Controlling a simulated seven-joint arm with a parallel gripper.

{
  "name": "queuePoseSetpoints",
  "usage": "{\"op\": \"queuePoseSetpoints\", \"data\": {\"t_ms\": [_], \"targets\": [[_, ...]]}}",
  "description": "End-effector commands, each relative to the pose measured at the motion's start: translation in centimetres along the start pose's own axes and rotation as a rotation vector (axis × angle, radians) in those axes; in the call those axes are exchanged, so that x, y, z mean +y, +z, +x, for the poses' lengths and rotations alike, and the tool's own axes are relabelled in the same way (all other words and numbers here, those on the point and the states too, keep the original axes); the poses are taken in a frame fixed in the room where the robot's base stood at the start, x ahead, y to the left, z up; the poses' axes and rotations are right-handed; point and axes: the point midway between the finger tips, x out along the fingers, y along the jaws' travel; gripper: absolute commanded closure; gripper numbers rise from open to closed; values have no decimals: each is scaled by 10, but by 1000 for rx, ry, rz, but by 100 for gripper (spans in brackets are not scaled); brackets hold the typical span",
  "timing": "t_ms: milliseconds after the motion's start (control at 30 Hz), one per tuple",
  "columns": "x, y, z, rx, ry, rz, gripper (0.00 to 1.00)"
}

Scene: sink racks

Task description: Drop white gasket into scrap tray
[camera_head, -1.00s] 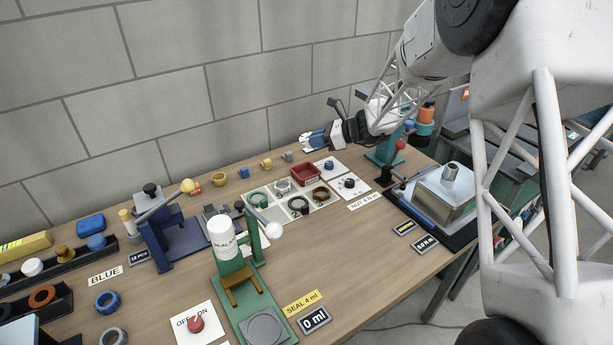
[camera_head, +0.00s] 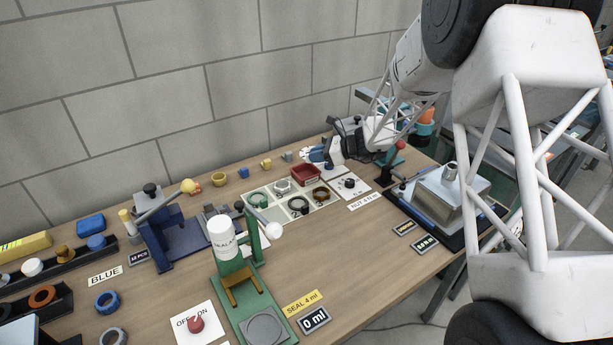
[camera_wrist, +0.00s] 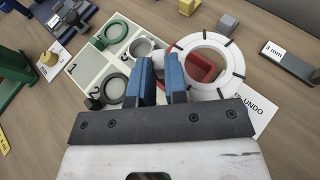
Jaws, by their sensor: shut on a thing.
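My gripper (camera_wrist: 160,70) has blue fingers that are shut on the white gasket (camera_wrist: 236,64), a flat white ring with dark marks, gripped at its left side. In the wrist view, the red scrap tray (camera_wrist: 198,70) shows below the ring, partly through its hole and partly hidden by the ring and a finger. In the head view, my gripper (camera_head: 318,155) is above and slightly right of the red tray (camera_head: 306,181). The ring is too small to make out clearly there.
Left of the tray, a white sectioned board (camera_head: 281,216) holds several rings. A green press with a white sealant bottle (camera_head: 222,238) stands further left.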

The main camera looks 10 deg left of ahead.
Motion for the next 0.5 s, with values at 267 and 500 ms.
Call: {"op": "queuePoseSetpoints", "data": {"t_ms": [267, 500], "targets": [[0, -2, 1, 0, 0, 0, 100], [0, -2, 1, 0, 0, 0, 63]]}}
